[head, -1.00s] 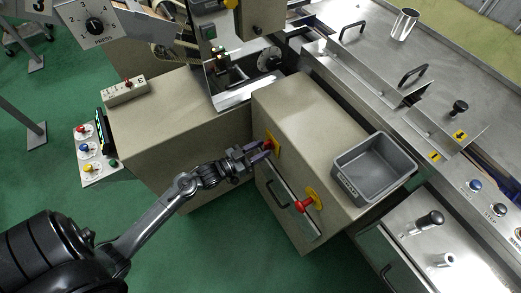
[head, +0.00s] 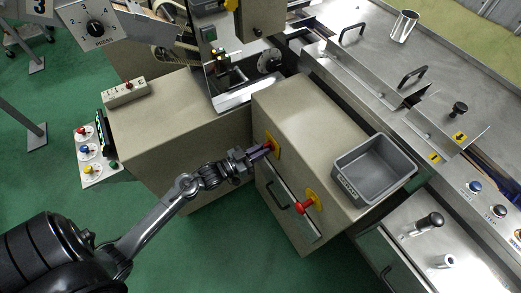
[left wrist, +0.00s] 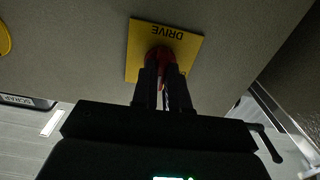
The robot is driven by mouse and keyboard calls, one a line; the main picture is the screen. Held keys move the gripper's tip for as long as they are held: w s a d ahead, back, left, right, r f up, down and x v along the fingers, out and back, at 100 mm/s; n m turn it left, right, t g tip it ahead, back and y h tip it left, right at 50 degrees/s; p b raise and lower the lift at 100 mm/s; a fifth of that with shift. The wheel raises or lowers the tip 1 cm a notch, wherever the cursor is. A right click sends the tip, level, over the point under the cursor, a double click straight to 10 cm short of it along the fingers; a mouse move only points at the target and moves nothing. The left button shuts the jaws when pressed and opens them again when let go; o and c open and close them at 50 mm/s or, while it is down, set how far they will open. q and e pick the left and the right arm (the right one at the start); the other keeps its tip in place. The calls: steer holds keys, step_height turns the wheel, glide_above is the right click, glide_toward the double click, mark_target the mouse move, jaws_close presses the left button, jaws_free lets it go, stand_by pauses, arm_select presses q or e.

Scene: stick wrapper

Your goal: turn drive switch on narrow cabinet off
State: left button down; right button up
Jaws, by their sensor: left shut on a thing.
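The drive switch is a red knob on a yellow plate marked DRIVE (left wrist: 182,40), on the side face of the narrow beige cabinet (head: 300,115). In the head view its yellow plate (head: 275,146) shows just beyond my left gripper (head: 262,152). In the left wrist view, the fingers of my left gripper (left wrist: 163,85) are closed around the red knob (left wrist: 158,54). The fingers cover much of the knob, so its exact angle is hard to tell. My right gripper is not in view.
A second red switch (head: 304,205) on a yellow plate sits lower right on the same face, near a panel with a black handle (head: 277,196). A grey bin (head: 375,168) stands on the cabinet top. Green floor is open below.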

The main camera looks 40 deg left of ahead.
arm_select(q)
steer(key=shift+n+p, duration=7.6)
steer(key=shift+n, duration=1.1)
steer(key=c, duration=1.1)
jaws_free()
steer(key=shift+c, duration=0.2)
steer(key=shift+s, duration=0.1)
